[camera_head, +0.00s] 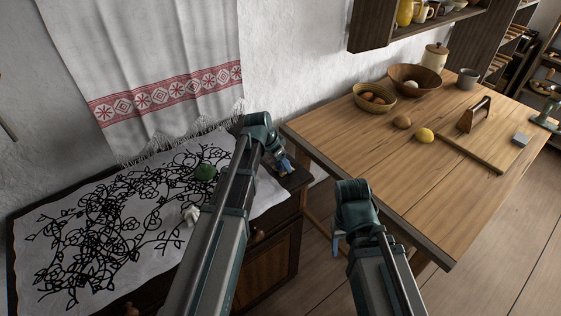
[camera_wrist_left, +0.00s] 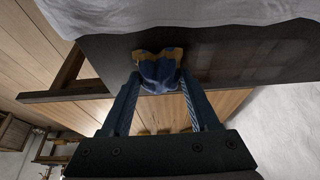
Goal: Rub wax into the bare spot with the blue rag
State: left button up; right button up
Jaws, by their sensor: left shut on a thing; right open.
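My left gripper (camera_head: 281,160) is shut on the blue rag (camera_head: 286,167) at the bare right end of the dark chest top (camera_head: 297,179). In the left wrist view the rag (camera_wrist_left: 157,70) is bunched between the fingertips, blue with ochre edges. It lies over the dark top near its edge; whether it touches is hard to tell. A faint, duller patch (camera_wrist_left: 262,60) shows on the dark surface to the right of the rag; I cannot tell if it is the bare spot. No wax is recognizable. My right gripper (camera_head: 338,242) is open and empty, low between chest and table.
A towel (camera_head: 150,60) hangs behind.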

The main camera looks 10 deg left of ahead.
aim_at(292, 173)
pick_arm(q)
jog(key=shift+s+d, duration=1.15)
jog(key=shift+d, duration=0.3)
jog(key=shift+r, duration=0.2)
notch_tip(292, 173, up, 6)
jog(key=p, duration=0.6)
jog(key=shift+f, duration=0.1)
notch_tip(292, 173, up, 3)
jog(key=p, duration=0.3)
